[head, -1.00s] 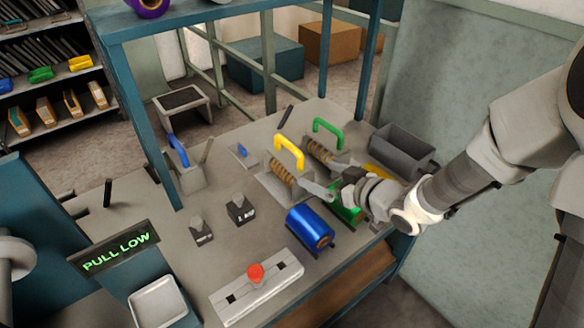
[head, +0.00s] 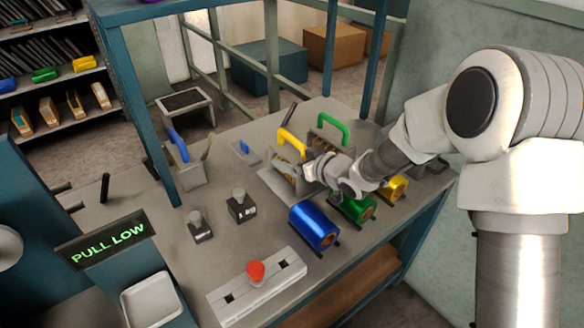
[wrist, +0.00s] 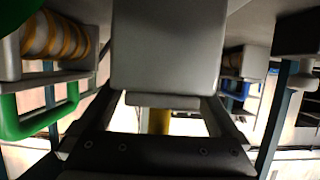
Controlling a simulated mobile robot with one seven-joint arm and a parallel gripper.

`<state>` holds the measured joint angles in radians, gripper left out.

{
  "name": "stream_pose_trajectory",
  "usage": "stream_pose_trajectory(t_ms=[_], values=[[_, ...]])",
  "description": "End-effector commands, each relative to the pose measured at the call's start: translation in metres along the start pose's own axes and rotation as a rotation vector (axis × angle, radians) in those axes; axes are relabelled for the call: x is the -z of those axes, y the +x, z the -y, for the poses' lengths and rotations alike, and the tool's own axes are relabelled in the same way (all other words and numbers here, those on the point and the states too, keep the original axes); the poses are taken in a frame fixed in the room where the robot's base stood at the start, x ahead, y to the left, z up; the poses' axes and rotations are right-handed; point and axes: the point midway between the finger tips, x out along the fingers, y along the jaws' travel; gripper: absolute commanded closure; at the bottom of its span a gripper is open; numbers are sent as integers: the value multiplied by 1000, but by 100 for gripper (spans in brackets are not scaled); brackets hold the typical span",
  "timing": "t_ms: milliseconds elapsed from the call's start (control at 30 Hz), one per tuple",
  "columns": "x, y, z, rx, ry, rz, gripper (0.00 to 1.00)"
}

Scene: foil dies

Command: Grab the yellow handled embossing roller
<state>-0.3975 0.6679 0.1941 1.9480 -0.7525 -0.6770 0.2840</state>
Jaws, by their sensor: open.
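The yellow handled embossing roller shows its arched yellow handle (head: 291,142) in the head view. Its striped roller and body are largely hidden behind my gripper (head: 306,172). My gripper is open, at the right side of this roller, just below the handle. In the wrist view, a strip of the yellow handle (wrist: 160,120) shows between the fingers, partly covered by a grey block in front. I cannot tell whether the fingers touch anything.
A green handled roller (head: 333,124) stands close behind to the right; its handle (wrist: 40,118) fills the wrist view's left. A blue handled tool (head: 178,146) stands left. Blue (head: 314,226), green (head: 358,208) and gold (head: 396,187) foil rolls line the front edge.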

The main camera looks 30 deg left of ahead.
Motion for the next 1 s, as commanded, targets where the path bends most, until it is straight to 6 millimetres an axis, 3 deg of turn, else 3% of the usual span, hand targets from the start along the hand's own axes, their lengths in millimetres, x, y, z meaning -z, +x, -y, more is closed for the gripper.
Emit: stream_pose_trajectory(t_ms=[300, 833, 867, 1000], values=[[1, 7, 0, -1, 0, -1, 3], [1, 6, 0, -1, 0, -1, 96], [0, 6, 0, -1, 0, -1, 100], [1, 6, 0, -1, 0, -1, 100]])
